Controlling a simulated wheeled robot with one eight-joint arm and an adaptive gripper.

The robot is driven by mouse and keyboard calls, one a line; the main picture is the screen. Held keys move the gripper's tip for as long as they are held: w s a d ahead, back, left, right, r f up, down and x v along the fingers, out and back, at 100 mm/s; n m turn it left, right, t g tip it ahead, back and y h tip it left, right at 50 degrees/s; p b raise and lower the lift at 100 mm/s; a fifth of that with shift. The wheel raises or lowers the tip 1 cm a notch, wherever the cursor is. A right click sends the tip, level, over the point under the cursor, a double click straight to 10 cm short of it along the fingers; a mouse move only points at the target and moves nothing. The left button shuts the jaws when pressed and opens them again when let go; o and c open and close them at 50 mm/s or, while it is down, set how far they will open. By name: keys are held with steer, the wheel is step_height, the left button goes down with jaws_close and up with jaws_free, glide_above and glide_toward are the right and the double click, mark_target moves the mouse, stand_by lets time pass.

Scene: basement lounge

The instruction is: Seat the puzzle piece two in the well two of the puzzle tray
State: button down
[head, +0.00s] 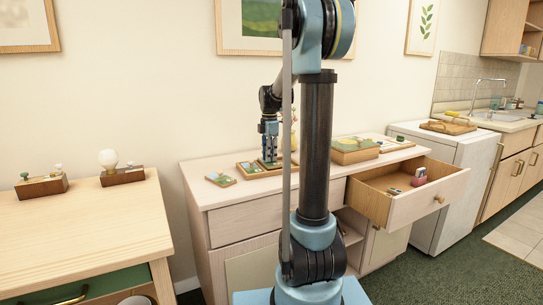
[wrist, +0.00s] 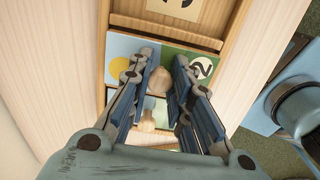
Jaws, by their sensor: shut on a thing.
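The puzzle tray (head: 246,174) is a wooden frame on top of the pale wood cabinet in the head view. Its wooden rim (wrist: 235,28) shows in the wrist view. Puzzle piece two (wrist: 178,52) shows a green part with a "2" in a white circle and a light blue part with a yellow disc. My gripper (wrist: 163,62) is shut on its wooden knob (wrist: 159,80), over the tray; it also shows in the head view (head: 269,159). The fingers hide part of the piece. I cannot tell whether the piece touches the well.
A loose picture piece (head: 220,179) lies left of the tray. A wooden box with a green top (head: 355,150) stands to the right. An open drawer (head: 425,200) juts out in front. Another knob (wrist: 147,120) shows below the held piece in the wrist view.

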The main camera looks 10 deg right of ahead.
steer(key=shift+f, duration=0.75)
steer(key=c, duration=1.4)
jaws_free()
steer(key=shift+r, duration=0.1)
step_height(320, 180, up, 12)
steer(key=shift+f, duration=0.2)
